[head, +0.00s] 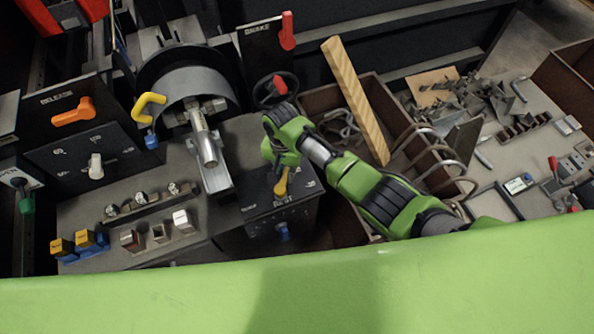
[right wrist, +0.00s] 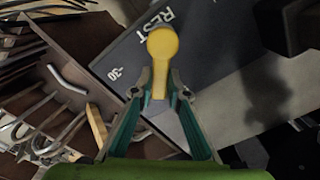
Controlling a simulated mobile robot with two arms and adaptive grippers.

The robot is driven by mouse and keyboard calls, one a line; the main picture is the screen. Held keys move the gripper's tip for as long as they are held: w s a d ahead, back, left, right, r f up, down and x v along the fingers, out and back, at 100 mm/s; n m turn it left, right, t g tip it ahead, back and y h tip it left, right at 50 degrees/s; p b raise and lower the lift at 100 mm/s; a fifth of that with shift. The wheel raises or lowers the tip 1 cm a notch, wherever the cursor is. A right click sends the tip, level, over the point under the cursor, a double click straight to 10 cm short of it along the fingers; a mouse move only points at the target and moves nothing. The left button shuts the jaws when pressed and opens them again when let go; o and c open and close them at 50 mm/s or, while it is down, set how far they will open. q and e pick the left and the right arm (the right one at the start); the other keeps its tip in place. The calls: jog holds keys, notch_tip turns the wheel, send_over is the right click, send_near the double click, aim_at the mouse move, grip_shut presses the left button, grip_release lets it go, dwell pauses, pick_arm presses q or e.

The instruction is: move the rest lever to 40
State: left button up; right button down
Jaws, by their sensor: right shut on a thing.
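The rest lever (right wrist: 163,45) is yellow with a round knob, on a dark panel (right wrist: 215,45) marked "REST" and "-30" in the right wrist view. My right gripper (right wrist: 162,86) is shut on the lever's stem, one finger on each side, below the knob. The lever's base and any 40 mark are hidden or not readable. My left gripper is not in view.
A brown bin (head: 318,101) with bent metal rods and a wooden bar (head: 356,100) stands right of the box. A black handwheel (head: 268,97) and a red lever (head: 287,32) are behind. An orange handle (head: 74,111) and several coloured switches are at left.

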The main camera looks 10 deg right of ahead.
jog(key=shift+s+d+r+m+p, duration=0.1)
jog(key=shift+d+r+m+p, duration=0.1)
jog(key=shift+m+p, duration=0.3)
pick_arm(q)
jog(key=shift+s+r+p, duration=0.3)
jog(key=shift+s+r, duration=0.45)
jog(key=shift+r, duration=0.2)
pick_arm(e)
jog(key=shift+d+f+m, duration=0.15)
jog(key=shift+d+m, duration=0.1)
jog(key=shift+m, duration=0.35)
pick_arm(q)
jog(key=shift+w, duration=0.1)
pick_arm(e)
jog(key=c, duration=2)
grip_release()
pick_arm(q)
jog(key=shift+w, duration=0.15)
pick_arm(e)
jog(key=shift+o, duration=0.2)
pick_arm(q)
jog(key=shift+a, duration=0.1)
pick_arm(e)
notch_tip(320, 180, up, 12)
